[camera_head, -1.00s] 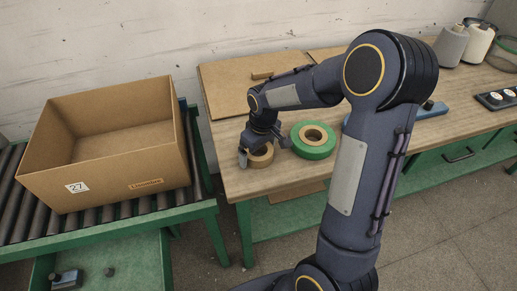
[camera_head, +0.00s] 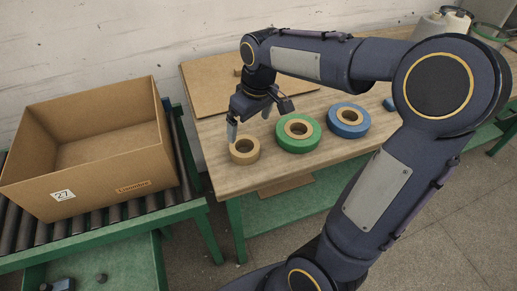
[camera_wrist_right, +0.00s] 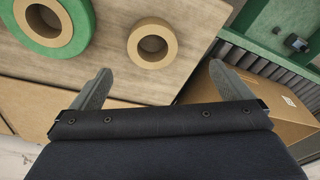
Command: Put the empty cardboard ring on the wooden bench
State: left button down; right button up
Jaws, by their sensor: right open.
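The empty cardboard ring (camera_head: 246,159) lies flat on the wooden bench (camera_head: 226,180), near its left front corner. It is bare brown with an open hole, and it also shows whole in the right wrist view (camera_wrist_right: 152,61). My right gripper (camera_head: 250,121) is open and empty just above and behind the ring. In the right wrist view its two fingers (camera_wrist_right: 160,68) are spread wide, with nothing between them and the ring beyond their tips. My left gripper is not in view.
A green-wound ring (camera_head: 298,148) and a blue-wound ring (camera_head: 348,133) lie right of the cardboard ring. A brown board (camera_head: 210,88) lies at the back. A cardboard box (camera_head: 90,183) stands on rollers to the left, across a gap. Yarn cones (camera_head: 428,27) stand far right.

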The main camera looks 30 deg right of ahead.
jog(key=s+a+m+t+y, duration=0.1)
jog(key=s+a+m+t, duration=0.1)
jog(key=s, duration=0.7)
jog(key=s+a+f+m+t+y, duration=0.1)
jog(key=s+a+m+y, duration=0.1)
jog(key=s+a, duration=0.3)
jog(key=s, duration=0.4)
jog(key=shift+s+a+t, duration=0.15)
jog(key=shift+s+t, duration=0.15)
jog(key=shift+t, duration=0.1)
